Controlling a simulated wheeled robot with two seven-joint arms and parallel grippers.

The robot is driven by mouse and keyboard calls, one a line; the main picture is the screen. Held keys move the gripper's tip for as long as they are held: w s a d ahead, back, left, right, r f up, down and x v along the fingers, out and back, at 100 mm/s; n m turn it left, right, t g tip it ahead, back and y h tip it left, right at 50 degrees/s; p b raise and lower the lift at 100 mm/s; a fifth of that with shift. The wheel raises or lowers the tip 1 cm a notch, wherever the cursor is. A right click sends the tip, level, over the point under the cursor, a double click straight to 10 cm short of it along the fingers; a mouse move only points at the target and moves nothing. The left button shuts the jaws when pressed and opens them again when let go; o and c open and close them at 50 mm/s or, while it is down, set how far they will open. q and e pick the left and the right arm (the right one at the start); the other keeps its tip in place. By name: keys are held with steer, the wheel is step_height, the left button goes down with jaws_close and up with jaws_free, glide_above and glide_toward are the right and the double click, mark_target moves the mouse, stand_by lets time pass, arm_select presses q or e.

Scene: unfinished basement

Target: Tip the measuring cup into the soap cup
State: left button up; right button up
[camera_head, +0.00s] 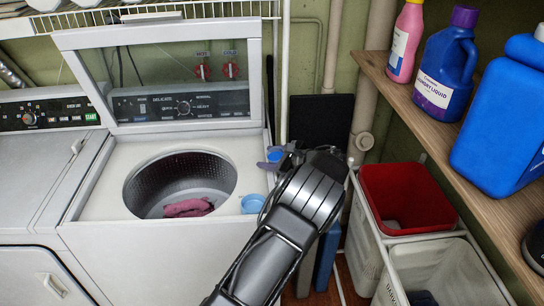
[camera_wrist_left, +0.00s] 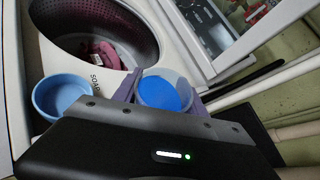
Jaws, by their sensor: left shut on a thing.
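My left gripper (camera_head: 272,160) is shut on the measuring cup (camera_head: 276,155), a small clear cup with bright blue liquid in it. In the left wrist view, the measuring cup (camera_wrist_left: 165,92) sits between the two purple-grey fingers (camera_wrist_left: 160,95), with the blue liquid inside. The soap cup (camera_head: 253,204) is a light blue round cup at the washer's front right corner, below and left of the gripper. In the left wrist view the soap cup (camera_wrist_left: 62,97) is left of the measuring cup, apart from it, near a "SOAP" label. My right gripper is out of view.
The open washer drum (camera_head: 180,180) holds a pink cloth (camera_head: 188,208). Its raised lid (camera_head: 160,80) stands behind. A wooden shelf (camera_head: 480,190) with detergent bottles and bins, one red (camera_head: 408,198), are at right.

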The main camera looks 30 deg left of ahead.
arm_select(q)
steer(key=s+a+r+n+t+y+b, duration=0.1)
steer(key=s+n+t+b, duration=0.6)
steer(key=b, duration=2.7)
steer(key=shift+r+n+t+y+b, duration=0.2)
steer(key=shift+n+t+y+b, duration=0.25)
steer(key=shift+n, duration=2.65)
stand_by(2.8)
